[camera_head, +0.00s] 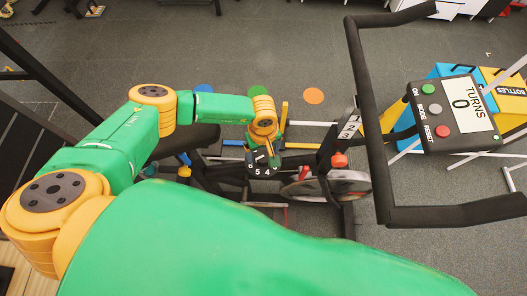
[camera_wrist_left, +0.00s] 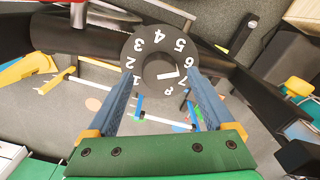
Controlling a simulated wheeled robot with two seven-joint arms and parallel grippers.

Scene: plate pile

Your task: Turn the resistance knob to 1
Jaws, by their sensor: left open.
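The resistance knob (camera_wrist_left: 160,72) is a dark round dial with white numbers around a raised centre. In the left wrist view its white pointer points right, roughly between 6 and 7. The 1 lies at the dial's lower left. My left gripper (camera_wrist_left: 162,88) is open, with its blue fingers at the lower left and lower right of the dial. I cannot tell whether they touch it. In the head view the dial (camera_head: 263,171) sits just below my left gripper (camera_head: 263,152), which partly hides it. My right gripper is not in view.
A dark handlebar frame (camera_head: 369,110) stands on the right. A console (camera_head: 453,117) reads TURNS 0 and has several buttons. A red knob (camera_head: 339,160) and a flywheel (camera_head: 350,185) are right of the dial. The grey floor (camera_head: 290,50) is mostly clear at the top.

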